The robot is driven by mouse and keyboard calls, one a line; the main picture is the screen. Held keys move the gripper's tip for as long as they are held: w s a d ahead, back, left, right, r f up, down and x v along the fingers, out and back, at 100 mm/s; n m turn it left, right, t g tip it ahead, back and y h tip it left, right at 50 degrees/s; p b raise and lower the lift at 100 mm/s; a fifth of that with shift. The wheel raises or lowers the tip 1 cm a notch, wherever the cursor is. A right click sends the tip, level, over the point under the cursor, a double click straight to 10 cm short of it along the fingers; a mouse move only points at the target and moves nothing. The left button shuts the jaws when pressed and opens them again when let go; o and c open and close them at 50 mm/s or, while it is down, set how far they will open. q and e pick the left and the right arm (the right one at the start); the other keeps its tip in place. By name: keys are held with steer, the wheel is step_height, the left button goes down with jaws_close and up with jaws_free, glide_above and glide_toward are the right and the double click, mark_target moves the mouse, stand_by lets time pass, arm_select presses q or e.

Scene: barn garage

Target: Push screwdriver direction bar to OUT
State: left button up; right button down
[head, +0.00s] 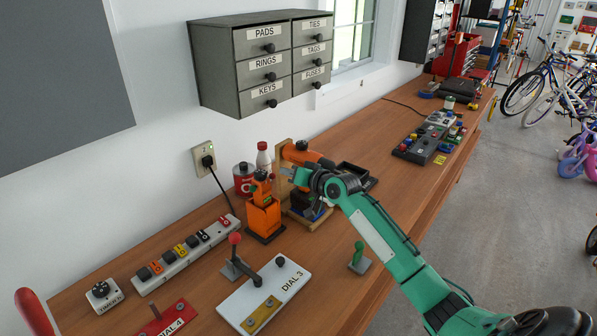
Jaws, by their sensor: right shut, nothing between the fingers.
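An orange and black power tool (261,188), which looks like the screwdriver, stands upright in an orange holder (263,218) on the workbench. Its direction bar is too small to make out. A second orange tool (301,152) lies on a wooden stand just behind and to the right. My right gripper (287,172) is shut and empty, its tips pointing left, between the two tools and close to the upright one's upper part. I cannot tell whether it touches either. The gripper and wrist hide part of the stand. My left gripper is not in view.
A white DIAL 3 panel (288,278) with a lever, a green-handled lever (359,258) and a power strip (182,258) are nearer on the bench. A drawer cabinet (262,62) hangs above.

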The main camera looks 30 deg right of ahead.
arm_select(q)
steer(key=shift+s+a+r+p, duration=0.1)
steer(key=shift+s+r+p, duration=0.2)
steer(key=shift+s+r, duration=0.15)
arm_select(e)
steer(key=shift+x, duration=1.5)
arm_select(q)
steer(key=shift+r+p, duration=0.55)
arm_select(e)
steer(key=shift+s+a, duration=0.2)
steer(key=shift+a, duration=0.3)
steer(key=shift+s+a, duration=0.2)
steer(key=shift+a, duration=0.3)
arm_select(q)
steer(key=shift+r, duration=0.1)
